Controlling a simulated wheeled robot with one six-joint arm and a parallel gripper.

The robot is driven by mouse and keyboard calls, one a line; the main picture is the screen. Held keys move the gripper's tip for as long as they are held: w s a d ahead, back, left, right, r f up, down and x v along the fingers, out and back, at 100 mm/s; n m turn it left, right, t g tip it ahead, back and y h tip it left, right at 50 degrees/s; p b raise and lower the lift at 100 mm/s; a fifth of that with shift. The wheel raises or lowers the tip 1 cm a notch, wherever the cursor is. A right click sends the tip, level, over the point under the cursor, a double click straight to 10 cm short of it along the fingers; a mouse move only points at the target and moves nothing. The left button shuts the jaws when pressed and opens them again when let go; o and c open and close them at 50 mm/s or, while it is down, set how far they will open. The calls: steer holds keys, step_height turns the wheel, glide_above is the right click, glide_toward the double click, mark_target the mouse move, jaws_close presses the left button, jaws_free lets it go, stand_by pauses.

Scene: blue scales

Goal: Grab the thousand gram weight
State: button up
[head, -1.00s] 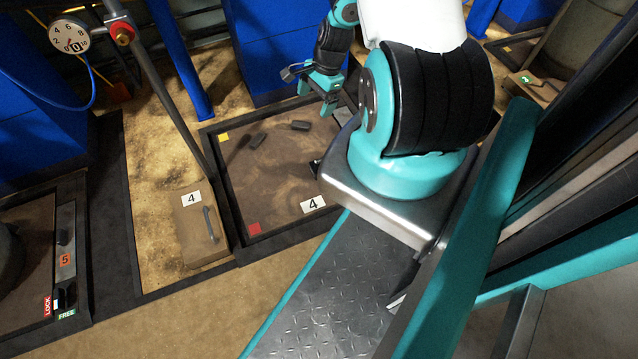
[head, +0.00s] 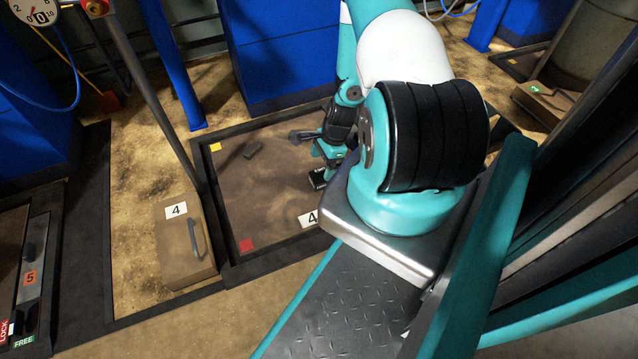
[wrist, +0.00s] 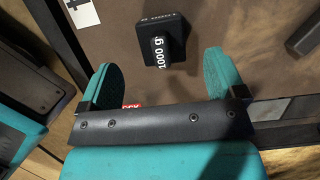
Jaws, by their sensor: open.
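The black thousand gram weight (wrist: 172,42) lies on the brown scale plate, with "1000 g" in white lettering on its handle. In the wrist view it is just beyond my open teal fingers (wrist: 160,74), roughly in line with the gap between them. Nothing is between the fingers. In the head view the weight (head: 318,180) shows as a small dark block just below my gripper (head: 326,152), partly hidden by my arm. I cannot tell the exact height of the fingers above the plate.
A second dark block (wrist: 303,36) lies to the right in the wrist view. A dark block (head: 254,149) also lies on the scale plate (head: 262,190) in the head view. The plate has a raised dark frame. A brown box (head: 186,243) with a handle and a pole stand left.

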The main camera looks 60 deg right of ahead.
mark_target(319, 169)
steer(key=shift+w+b+x, duration=0.2)
steer(key=shift+b+x, duration=2.1)
steer(key=shift+x, duration=0.45)
steer(key=shift+r, duration=0.15)
jaws_close()
steer(key=shift+r, duration=0.1)
